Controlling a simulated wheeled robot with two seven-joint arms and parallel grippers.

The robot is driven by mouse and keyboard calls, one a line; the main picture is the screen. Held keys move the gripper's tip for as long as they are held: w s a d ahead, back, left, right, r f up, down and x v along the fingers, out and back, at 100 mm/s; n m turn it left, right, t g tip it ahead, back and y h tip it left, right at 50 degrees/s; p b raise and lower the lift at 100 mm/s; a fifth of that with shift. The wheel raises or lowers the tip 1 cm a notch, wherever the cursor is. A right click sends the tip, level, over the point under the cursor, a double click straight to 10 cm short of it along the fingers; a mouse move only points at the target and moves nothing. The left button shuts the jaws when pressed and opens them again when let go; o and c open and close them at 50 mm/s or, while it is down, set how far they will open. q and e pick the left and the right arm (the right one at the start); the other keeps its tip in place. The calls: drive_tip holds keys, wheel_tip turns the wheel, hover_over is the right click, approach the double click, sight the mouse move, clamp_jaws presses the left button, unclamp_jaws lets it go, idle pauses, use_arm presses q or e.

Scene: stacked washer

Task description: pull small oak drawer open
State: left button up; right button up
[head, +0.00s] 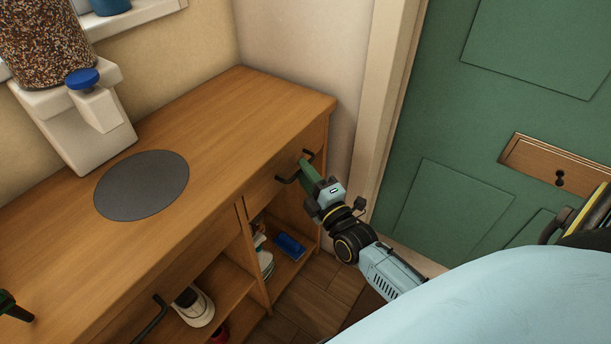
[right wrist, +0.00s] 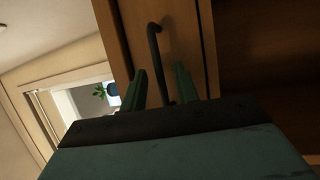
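The small oak drawer (head: 262,190) is at the right end of the wooden cabinet's front, and its front looks flush with the cabinet. It has a dark bar handle (head: 287,180). My right gripper (head: 306,168) is at this handle. In the right wrist view, the green fingers of my right gripper (right wrist: 164,82) stand apart, with the dark handle (right wrist: 154,45) between them; I cannot tell whether either finger touches it. The drawer front (right wrist: 184,45) shows behind the handle. Only the green tip of my left gripper (head: 14,307) shows at the left edge.
The cabinet top (head: 235,125) carries a dark round mat (head: 142,186) and a white dispenser (head: 75,125) with a blue knob. Open shelves below hold shoes (head: 193,306) and a blue item (head: 290,245). A green door (head: 500,110) stands at the right.

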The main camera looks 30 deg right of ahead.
clamp_jaws()
idle(0.5)
